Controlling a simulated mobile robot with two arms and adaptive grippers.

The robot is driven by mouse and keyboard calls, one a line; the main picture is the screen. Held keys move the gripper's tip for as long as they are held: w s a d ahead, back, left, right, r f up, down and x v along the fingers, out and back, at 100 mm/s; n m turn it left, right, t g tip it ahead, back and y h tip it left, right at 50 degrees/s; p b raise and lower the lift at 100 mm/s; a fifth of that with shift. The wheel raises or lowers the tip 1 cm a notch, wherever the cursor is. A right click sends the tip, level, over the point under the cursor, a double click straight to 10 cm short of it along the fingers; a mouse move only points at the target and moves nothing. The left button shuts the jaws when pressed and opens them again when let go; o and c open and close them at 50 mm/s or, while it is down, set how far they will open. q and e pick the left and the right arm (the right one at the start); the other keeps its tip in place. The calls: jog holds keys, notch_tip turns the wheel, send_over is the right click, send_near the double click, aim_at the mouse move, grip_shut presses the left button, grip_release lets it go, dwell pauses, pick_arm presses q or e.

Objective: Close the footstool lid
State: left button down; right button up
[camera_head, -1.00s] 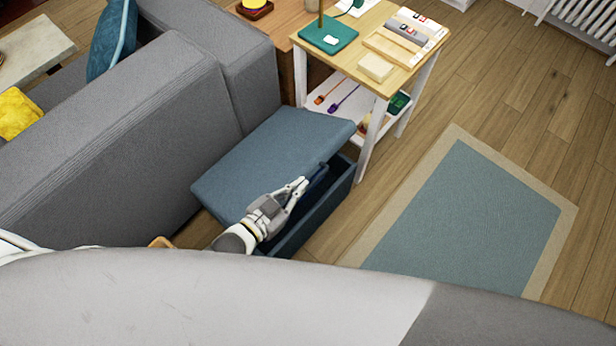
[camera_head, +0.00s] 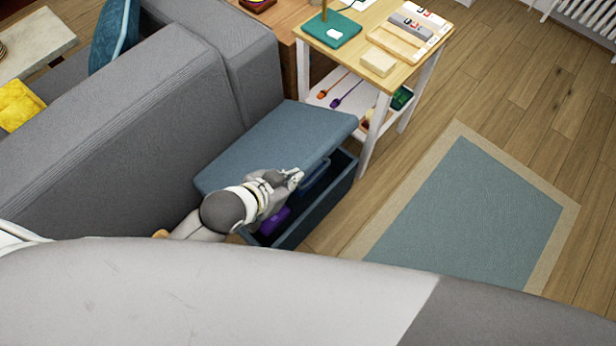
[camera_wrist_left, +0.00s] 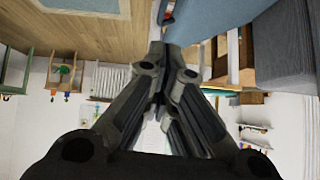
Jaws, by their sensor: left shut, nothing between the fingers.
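The footstool stands against the grey sofa in the head view. Its blue-grey lid (camera_head: 275,140) is partly open, leaving a dark gap along the near right side of the box (camera_head: 325,207). A purple thing (camera_head: 274,221) and a blue thing (camera_head: 317,180) show inside. My left gripper (camera_head: 295,178) is at the lid's near edge, over the opening; I cannot tell whether it touches the lid. Its fingers (camera_wrist_left: 175,62) are together and empty in the left wrist view. My arm hides part of the lid's edge and the box. My right gripper is not in view.
A side table (camera_head: 400,72) stands close behind the footstool, with boxes on top and small items on its lower shelf. The grey sofa (camera_head: 130,130) borders the left. A blue rug with a beige border (camera_head: 465,210) lies on open floor to the right.

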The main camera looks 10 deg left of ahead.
pick_arm(q)
jog(key=b, duration=0.1)
send_near(316, 176)
jog(key=w+d, duration=0.2)
jog(key=w, duration=0.1)
jog(key=shift+a+f+b, duration=0.1)
jog(key=shift+f+b, duration=0.2)
jog(key=shift+f, duration=0.6)
jog(key=shift+w+a+f, duration=0.1)
jog(key=shift+f, duration=0.6)
notch_tip(316, 176, down, 5)
jog(key=s+d+b, duration=0.1)
jog(key=d+b, duration=0.1)
jog(key=shift+s+d+b, duration=0.2)
jog(key=shift+s+b, duration=0.1)
jog(key=shift+b, duration=0.05)
